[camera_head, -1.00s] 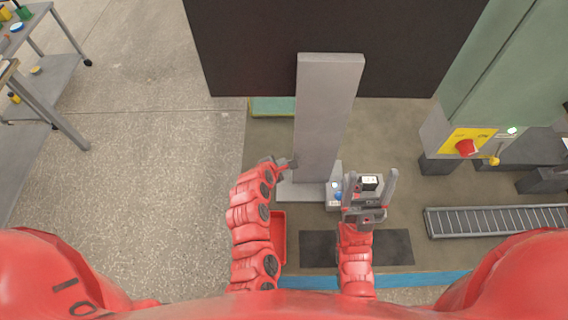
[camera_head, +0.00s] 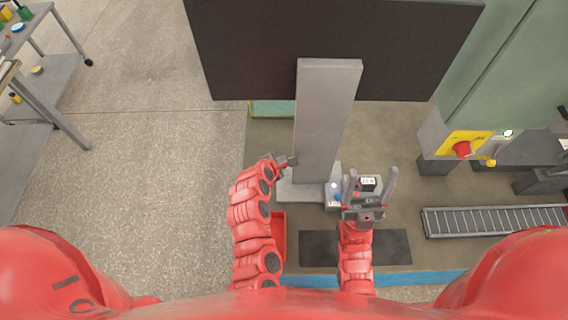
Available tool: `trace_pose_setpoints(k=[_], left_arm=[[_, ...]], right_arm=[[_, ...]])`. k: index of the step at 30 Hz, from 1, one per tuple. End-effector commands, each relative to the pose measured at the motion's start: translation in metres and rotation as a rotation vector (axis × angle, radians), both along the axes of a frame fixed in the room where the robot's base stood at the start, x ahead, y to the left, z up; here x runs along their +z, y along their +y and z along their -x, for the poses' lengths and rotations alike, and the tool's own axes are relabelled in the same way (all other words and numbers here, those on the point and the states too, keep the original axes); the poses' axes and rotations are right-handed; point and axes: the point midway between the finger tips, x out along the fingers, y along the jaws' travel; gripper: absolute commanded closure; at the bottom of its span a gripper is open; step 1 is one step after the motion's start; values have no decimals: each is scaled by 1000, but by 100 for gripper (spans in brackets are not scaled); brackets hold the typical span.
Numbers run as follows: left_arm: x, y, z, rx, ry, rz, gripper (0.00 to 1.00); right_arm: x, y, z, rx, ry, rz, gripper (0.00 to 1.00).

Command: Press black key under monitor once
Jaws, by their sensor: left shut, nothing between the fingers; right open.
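The monitor (camera_head: 330,45) is a large dark panel at the top, on a grey stand (camera_head: 326,120). A small grey box with a blue and a white spot (camera_head: 334,190) sits at the right foot of the stand. I cannot make out a black key; my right gripper hides part of that area. My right gripper (camera_head: 370,180) is open, its two fingers pointing up the picture, just right of the small box. A small white-topped object (camera_head: 368,184) shows between its fingers. My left gripper (camera_head: 288,160) is shut and empty, beside the left edge of the stand.
A red tray (camera_head: 279,240) lies right of my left arm. A dark mat (camera_head: 390,247) lies near the front edge. A roller track (camera_head: 490,220) is at the right, below a green cabinet with a red knob (camera_head: 462,150). A grey bench (camera_head: 35,100) stands far left.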

Motion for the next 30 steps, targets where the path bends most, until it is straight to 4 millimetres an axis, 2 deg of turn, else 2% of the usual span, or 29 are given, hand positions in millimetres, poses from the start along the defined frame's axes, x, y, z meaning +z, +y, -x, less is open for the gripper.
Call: trace_pose_setpoints(k=[3, 12, 30], left_arm=[[16, 0, 0, 1, -1, 2, 100], [44, 0, 0, 1, -1, 0, 100], [44, 0, 0, 0, 0, 0, 100]], right_arm=[[13, 0, 0, 0, 0, 0, 24], [35, 0, 0, 0, 0, 0, 24], [34, 0, 0, 0, 0, 0, 24]])
